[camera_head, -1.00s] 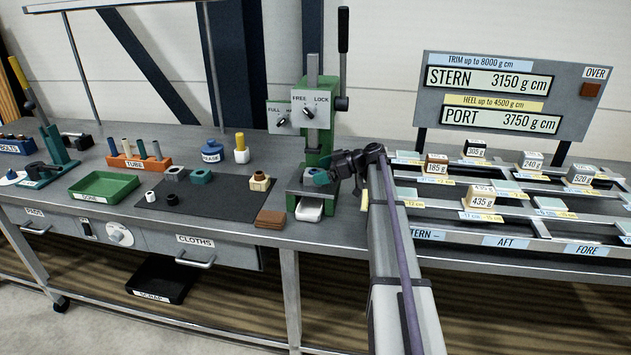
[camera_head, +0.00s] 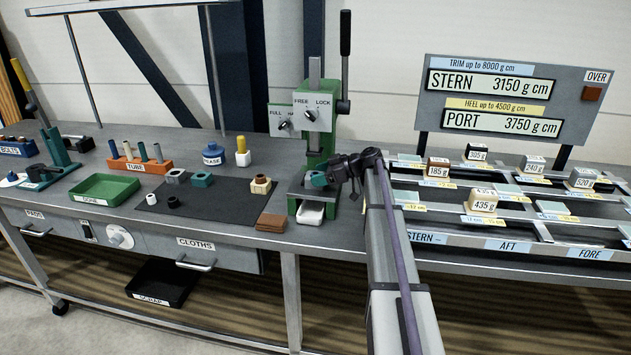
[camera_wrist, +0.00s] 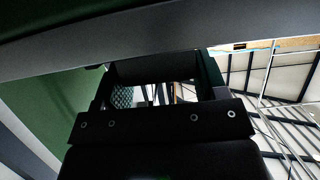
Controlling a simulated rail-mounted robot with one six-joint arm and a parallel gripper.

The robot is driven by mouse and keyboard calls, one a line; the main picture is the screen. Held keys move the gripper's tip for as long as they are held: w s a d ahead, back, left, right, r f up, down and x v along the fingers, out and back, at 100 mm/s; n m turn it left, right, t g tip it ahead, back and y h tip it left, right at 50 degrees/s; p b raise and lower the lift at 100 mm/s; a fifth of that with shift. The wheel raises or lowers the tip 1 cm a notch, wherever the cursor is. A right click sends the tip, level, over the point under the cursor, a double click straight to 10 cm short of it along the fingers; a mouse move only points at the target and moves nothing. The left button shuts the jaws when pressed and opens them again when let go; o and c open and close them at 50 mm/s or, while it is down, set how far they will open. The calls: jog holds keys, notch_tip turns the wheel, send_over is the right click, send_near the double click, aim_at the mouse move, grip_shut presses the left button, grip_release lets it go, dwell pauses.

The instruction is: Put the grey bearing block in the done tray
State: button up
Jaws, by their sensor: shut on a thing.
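A grey block with a round hole (camera_head: 177,176) stands on the dark mat, just left of a teal block (camera_head: 201,180). The green done tray (camera_head: 104,187) is left of the mat and looks empty. My gripper (camera_head: 319,180) reaches into the green press, low over its base and far right of the tray. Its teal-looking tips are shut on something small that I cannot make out. In the wrist view the dark fingers (camera_wrist: 155,85) stand close under a grey bar, and the thing between them is in shadow.
The press (camera_head: 318,120) with its upright lever stands around my gripper. A tan block (camera_head: 261,185), a white ring (camera_head: 152,198) and a black ring (camera_head: 173,202) are on the mat (camera_head: 215,208). Tubes in an orange rack (camera_head: 140,164) stand behind the tray.

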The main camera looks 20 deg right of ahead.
jog(key=shift+r, duration=0.1)
jog(key=s+a+r+p, duration=0.3)
jog(key=s+a, duration=0.7)
jog(key=s, duration=0.4)
jog(key=shift+s+a+r, duration=0.15)
jog(key=shift+s+a, duration=0.1)
jog(key=shift+a, duration=0.1)
jog(key=w+d+f+b, duration=0.2)
jog(key=w+d+f, duration=0.1)
jog(key=w+d, duration=0.7)
jog(key=w, duration=0.4)
jog(key=shift+w+d+b, duration=0.3)
jog(key=shift+d+b, duration=0.05)
jog(key=shift+f, duration=0.15)
